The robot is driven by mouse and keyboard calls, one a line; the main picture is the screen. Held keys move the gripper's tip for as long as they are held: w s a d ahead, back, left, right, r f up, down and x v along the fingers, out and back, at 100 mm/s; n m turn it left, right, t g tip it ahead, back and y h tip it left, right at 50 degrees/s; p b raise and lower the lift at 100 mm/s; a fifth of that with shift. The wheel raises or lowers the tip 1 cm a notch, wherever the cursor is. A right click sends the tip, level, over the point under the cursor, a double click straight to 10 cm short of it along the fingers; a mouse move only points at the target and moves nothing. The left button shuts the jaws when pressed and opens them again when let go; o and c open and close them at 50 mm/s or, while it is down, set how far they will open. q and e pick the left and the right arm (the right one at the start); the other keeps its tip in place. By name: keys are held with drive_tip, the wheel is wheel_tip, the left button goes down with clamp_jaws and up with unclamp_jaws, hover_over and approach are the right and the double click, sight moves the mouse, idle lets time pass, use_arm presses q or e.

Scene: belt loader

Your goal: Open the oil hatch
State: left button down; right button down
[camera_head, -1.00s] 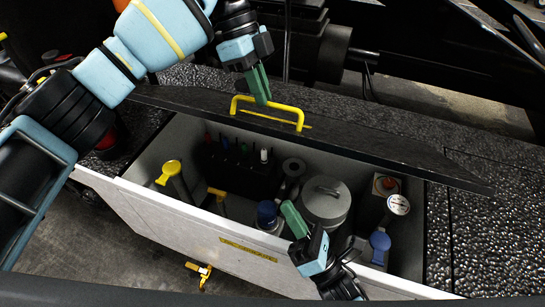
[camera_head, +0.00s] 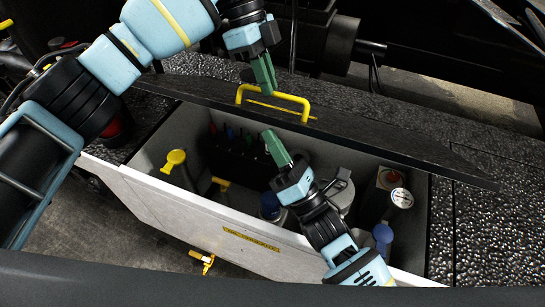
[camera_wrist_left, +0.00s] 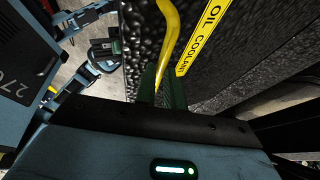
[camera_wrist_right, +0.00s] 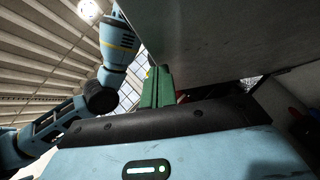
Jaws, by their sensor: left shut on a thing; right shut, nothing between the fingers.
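The black hatch lid (camera_head: 400,151) is raised and tilted above the open compartment. Its yellow handle (camera_head: 275,103) is on the upper face. My left gripper (camera_head: 268,88) is shut on the handle. In the left wrist view the handle (camera_wrist_left: 171,35) runs between the green fingers (camera_wrist_left: 162,88), beside a yellow OIL COOLANT label (camera_wrist_left: 206,30). My right gripper (camera_head: 275,147) is shut and empty over the compartment, below the lid in the picture, fingers pointing up. In the right wrist view its fingers (camera_wrist_right: 157,88) are close to the grey lid surface (camera_wrist_right: 225,40); contact cannot be told.
The compartment's pale front wall (camera_head: 215,222) lies below the right arm. Inside are a yellow-capped container (camera_head: 174,160), a blue-capped one (camera_head: 382,236), a grey canister (camera_head: 340,190) and several bottles. Rough black decking (camera_head: 485,225) lies to the right.

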sight(278, 127)
use_arm(q)
drive_tip(key=shift+w+f, duration=0.2)
drive_tip(key=shift+f, duration=0.1)
use_arm(e)
drive_tip(key=shift+w+r, duration=0.1)
use_arm(q)
drive_tip(key=shift+s+d+f, duration=0.1)
drive_tip(key=shift+s+d, duration=0.05)
use_arm(e)
drive_tip(key=shift+w+d+r+m+t+h, duration=0.2)
drive_tip(key=shift+w+r+m+h, duration=0.15)
drive_tip(key=shift+r, duration=0.35)
drive_tip(key=shift+w+d+r+m+t+h, duration=0.1)
drive_tip(key=shift+w+d+r+m+h, duration=0.25)
drive_tip(key=shift+r, duration=0.35)
use_arm(q)
drive_tip(key=c, duration=1.5)
unclamp_jaws()
use_arm(e)
drive_tip(key=shift+w+a, duration=0.15)
drive_tip(key=shift+f, duration=0.1)
use_arm(q)
drive_tip(key=v, duration=1.2)
drive_tip(key=shift+d+r, duration=0.1)
drive_tip(key=shift+r, duration=0.25)
use_arm(e)
drive_tip(key=shift+a+f, duration=0.1)
drive_tip(key=shift+f, duration=0.1)
use_arm(q)
drive_tip(key=shift+w, duration=0.3)
